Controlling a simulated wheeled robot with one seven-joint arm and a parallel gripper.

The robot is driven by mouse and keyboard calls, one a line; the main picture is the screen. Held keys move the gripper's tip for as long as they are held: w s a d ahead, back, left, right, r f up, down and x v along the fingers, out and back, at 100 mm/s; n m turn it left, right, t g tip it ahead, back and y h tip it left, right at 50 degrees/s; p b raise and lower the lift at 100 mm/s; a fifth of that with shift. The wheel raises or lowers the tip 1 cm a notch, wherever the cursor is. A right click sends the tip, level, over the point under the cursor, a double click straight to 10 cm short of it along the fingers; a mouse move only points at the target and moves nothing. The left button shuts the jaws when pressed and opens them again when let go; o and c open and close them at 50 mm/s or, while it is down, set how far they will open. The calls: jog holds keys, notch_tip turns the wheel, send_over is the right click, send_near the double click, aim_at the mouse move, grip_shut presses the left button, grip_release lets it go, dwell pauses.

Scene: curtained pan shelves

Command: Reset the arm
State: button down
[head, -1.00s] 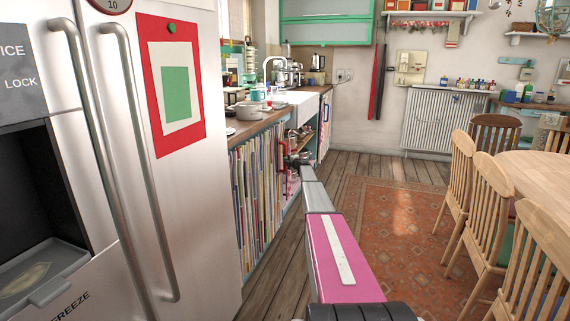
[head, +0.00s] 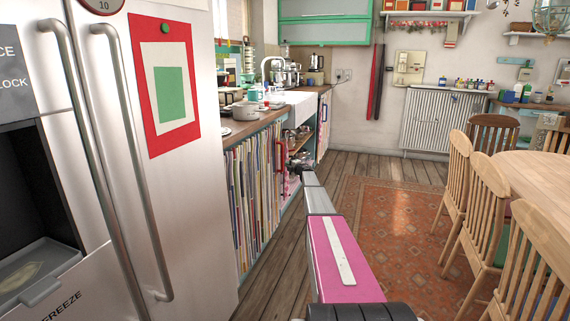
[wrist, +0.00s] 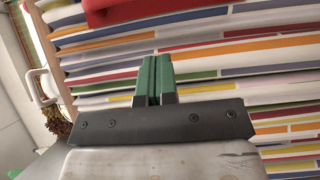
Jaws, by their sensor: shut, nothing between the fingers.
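My gripper (wrist: 154,80) shows in the wrist view as two green fingers pressed together, with nothing between them. Striped curtain folds (wrist: 215,85) fill the space beyond the fingers. In the head view my pink and grey arm reaches forward, and the gripper end (head: 296,168) is small and dark beside the lower cabinet's open shelf. I cannot tell from this view whether it touches anything there.
The striped curtain (head: 255,190) hangs below the worktop, left of my arm. Pans (head: 297,157) sit on the open shelf. The fridge (head: 180,200) stands close on the left. Chairs (head: 485,200) and a table (head: 540,185) are on the right.

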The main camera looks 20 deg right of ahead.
jog(key=s+a+f+m+g+h, duration=0.2)
jog(key=s+a+m+g, duration=0.3)
jog(key=s, duration=1.8)
jog(key=s+a+f+m+g+h, duration=0.2)
jog(key=s+a+m, duration=0.7)
jog(key=s, duration=1.5)
jog(key=s+a+f+m+g+h, duration=0.2)
jog(key=s+a+f+m+g, duration=0.4)
jog(key=s+a, duration=0.9)
jog(key=s+m+g, duration=0.2)
jog(key=s+g, duration=0.2)
jog(key=s, duration=0.5)
jog(key=shift+s+a, duration=0.25)
jog(key=shift+a, duration=0.05)
